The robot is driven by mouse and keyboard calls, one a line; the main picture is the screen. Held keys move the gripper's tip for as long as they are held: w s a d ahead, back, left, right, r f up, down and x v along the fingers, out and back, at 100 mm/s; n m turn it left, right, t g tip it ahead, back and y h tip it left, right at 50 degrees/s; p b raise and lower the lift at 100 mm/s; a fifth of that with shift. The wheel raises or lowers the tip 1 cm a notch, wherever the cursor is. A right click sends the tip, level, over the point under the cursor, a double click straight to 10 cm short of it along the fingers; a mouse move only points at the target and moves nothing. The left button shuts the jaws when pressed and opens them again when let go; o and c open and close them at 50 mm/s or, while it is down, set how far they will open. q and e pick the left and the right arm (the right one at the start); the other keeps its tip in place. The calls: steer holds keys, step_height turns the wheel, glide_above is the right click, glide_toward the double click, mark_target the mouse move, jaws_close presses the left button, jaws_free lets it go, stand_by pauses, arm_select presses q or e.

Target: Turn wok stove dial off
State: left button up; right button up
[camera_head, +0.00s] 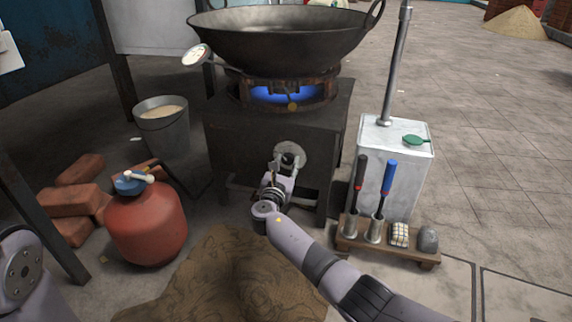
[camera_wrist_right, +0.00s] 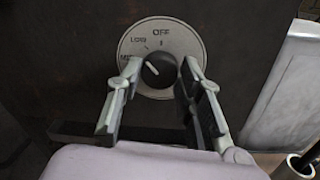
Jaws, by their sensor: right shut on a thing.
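The wok stove (camera_head: 277,128) is a dark metal box with a blue flame (camera_head: 288,93) burning under the wok (camera_head: 283,45). Its black dial (camera_wrist_right: 158,70) sits on a round pale plate (camera_wrist_right: 183,40) marked OFF at the top and LOW to the upper left. The dial's white mark points up and left, toward the LOW side, not at OFF. My right gripper (camera_head: 284,165) is at the stove front. In the wrist view its fingers (camera_wrist_right: 161,70) are on both sides of the dial, shut on it. My left gripper is out of view.
A red gas bottle (camera_head: 147,228) stands left of the stove, near bricks (camera_head: 70,200) and a bucket (camera_head: 163,128). A white container (camera_head: 400,150) and a wooden tool rack (camera_head: 388,250) stand to the right. A brown mat (camera_head: 225,280) lies in front.

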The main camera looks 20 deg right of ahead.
steer(key=shift+c, duration=0.7)
steer(key=shift+m, duration=0.3)
steer(key=m+b, duration=0.1)
steer(key=m, duration=0.1)
steer(key=shift+f+m+b, duration=0.15)
steer(key=shift+m+b, duration=0.15)
steer(key=shift+b, duration=0.1)
steer(key=m+b, duration=0.2)
steer(key=m, duration=0.2)
steer(key=shift+m+h+b, duration=0.3)
steer(key=shift+m+b, duration=0.05)
steer(key=shift+m, duration=0.35)
steer(key=o, duration=1.2)
steer(key=shift+c, duration=0.2)
